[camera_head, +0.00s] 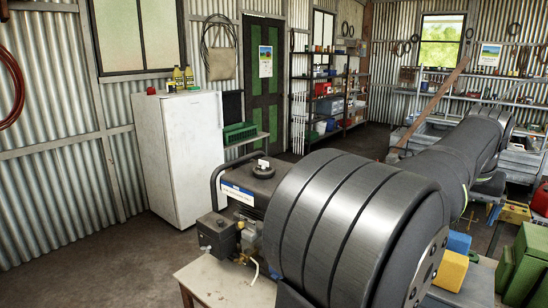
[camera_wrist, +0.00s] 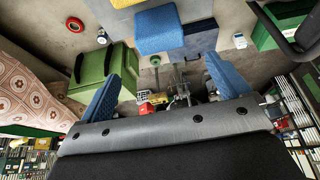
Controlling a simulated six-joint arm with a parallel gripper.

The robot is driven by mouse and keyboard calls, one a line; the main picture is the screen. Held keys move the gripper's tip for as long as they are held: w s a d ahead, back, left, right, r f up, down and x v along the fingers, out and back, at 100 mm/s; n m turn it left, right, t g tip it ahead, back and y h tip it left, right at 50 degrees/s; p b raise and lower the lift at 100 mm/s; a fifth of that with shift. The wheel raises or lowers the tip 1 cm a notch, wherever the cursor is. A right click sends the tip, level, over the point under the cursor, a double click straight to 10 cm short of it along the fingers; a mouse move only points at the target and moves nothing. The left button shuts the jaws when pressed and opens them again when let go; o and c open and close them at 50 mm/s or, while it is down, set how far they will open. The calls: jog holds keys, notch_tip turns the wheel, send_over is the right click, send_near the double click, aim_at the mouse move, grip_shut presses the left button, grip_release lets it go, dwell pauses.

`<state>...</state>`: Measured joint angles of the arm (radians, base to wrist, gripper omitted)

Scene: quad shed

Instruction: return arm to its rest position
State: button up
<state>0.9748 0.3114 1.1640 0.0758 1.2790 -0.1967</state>
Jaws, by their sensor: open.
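My gripper (camera_wrist: 162,70) shows in the wrist view with its two blue fingers spread wide apart and nothing between them. Beyond the fingers lie a blue block (camera_wrist: 160,28), a green container (camera_wrist: 108,68) near the left finger, and a grey surface. In the head view my dark arm fills the centre and right foreground and reaches toward the back right. My gripper cannot be made out in that view.
A machine with a black handle (camera_head: 232,166) stands on the table (camera_head: 215,275), close beside my arm. A blue block (camera_head: 459,243), a yellow block (camera_head: 451,270) and a green container (camera_head: 530,262) are at right. A white fridge (camera_head: 182,155) stands behind; floor at left is clear.

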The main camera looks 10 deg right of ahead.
jog(key=x, duration=1.1)
jog(key=r, duration=0.5)
jog(key=shift+s, duration=0.25)
jog(key=s+d+r, duration=0.1)
jog(key=s+r, duration=0.6)
jog(key=s, duration=0.4)
jog(key=w+a+f, duration=0.1)
jog(key=w+f, duration=0.5)
jog(key=w, duration=0.5)
jog(key=w+a+f, duration=0.1)
jog(key=w+f, duration=0.6)
jog(key=w, duration=0.4)
jog(key=w+a+f, duration=0.1)
jog(key=w+f, duration=0.5)
jog(key=w, duration=0.5)
notch_tip(320, 180, down, 7)
jog(key=shift+f+n, duration=0.2)
jog(key=shift+n, duration=0.2)
jog(key=shift+s+a, duration=0.1)
jog(key=shift+s, duration=0.05)
jog(key=shift+o, duration=0.8)
